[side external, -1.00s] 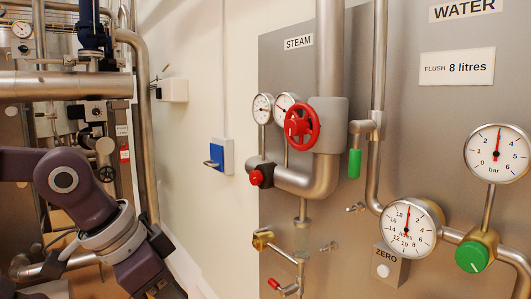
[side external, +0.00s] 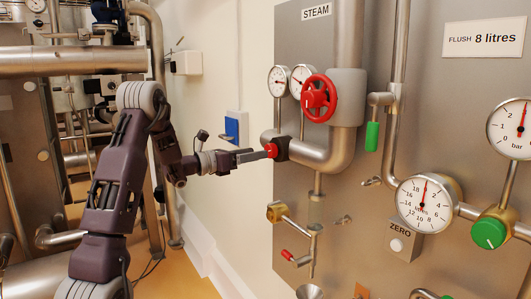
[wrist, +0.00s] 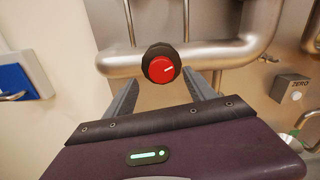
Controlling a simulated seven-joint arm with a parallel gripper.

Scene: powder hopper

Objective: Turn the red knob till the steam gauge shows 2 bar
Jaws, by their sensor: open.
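The red knob (side external: 271,151) sits on a dark base on the steam pipe, below two small round gauges. In the wrist view the red knob (wrist: 161,67) faces me, with a white mark pointing right and slightly up. My gripper (side external: 262,154) is at the knob in the side view. In the wrist view my gripper (wrist: 162,84) is open, one finger low on either side of the knob; I cannot tell whether they touch it. The left gauge (side external: 278,81) and right gauge (side external: 302,80) are under the STEAM label (side external: 316,11); their readings are too small to read.
A red handwheel (side external: 319,98) stands out above and right of the knob. A blue wall box (side external: 237,127) is to the left. A red-handled valve (side external: 288,255) is below. A green knob (side external: 489,234) and larger dials are farther right.

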